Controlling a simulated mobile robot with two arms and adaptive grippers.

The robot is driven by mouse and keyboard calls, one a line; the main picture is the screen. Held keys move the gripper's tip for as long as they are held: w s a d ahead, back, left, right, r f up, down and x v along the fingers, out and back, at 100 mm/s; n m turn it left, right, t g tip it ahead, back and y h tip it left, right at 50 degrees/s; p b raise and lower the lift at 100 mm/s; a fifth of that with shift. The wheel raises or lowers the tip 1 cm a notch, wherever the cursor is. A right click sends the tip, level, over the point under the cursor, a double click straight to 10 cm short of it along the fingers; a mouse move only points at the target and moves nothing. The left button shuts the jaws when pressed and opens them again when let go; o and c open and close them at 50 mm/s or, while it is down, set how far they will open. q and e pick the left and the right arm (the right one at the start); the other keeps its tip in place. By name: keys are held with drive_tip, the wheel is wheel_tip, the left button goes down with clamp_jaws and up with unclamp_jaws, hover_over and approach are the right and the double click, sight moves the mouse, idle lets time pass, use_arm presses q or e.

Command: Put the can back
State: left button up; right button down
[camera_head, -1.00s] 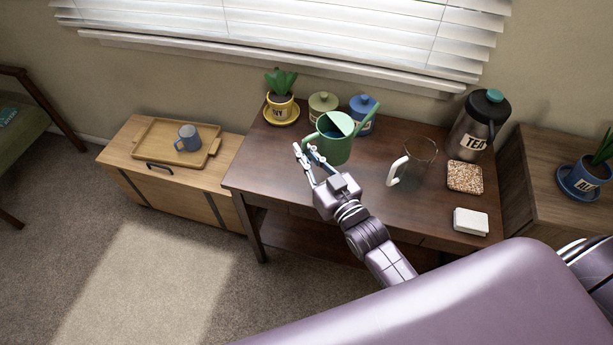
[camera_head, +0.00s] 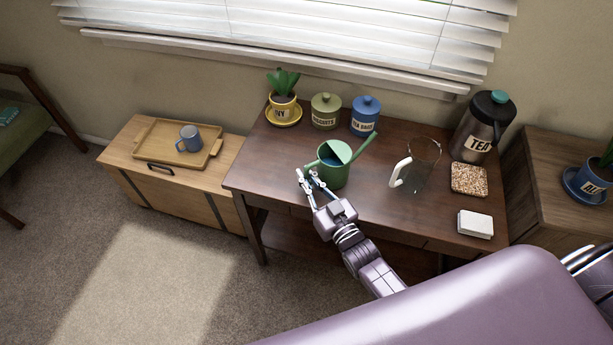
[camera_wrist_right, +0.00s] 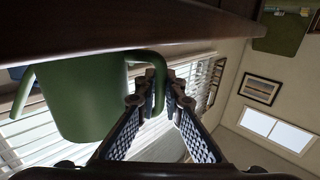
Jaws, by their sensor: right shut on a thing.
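The green watering can (camera_head: 333,170) is upright over the front left part of the dark wooden desk (camera_head: 282,170), its spout pointing to the back right. My right gripper (camera_head: 308,182) is at the can's handle on the left. In the right wrist view, my gripper's fingers (camera_wrist_right: 160,98) are closed around the can's handle, and the green body (camera_wrist_right: 85,100) is beside them. I cannot tell whether the can's base touches the desk. My left gripper is not in view.
A yellow pot on a saucer (camera_head: 283,110), a green canister (camera_head: 326,110) and a blue canister (camera_head: 365,116) stand behind the can. A glass jug (camera_head: 416,170) stands to its right. A tea flask (camera_head: 482,128), cork-like mat (camera_head: 469,179) and white box (camera_head: 475,224) are farther right.

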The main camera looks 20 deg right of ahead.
drive_tip(key=c, duration=2)
unclamp_jaws()
drive_tip(key=shift+f, duration=0.1)
drive_tip(key=shift+c, duration=0.2)
drive_tip(key=s+d, duration=0.2)
drive_tip(key=s, duration=0.9)
drive_tip(key=shift+s+d, duration=0.15)
drive_tip(key=shift+s, duration=0.25)
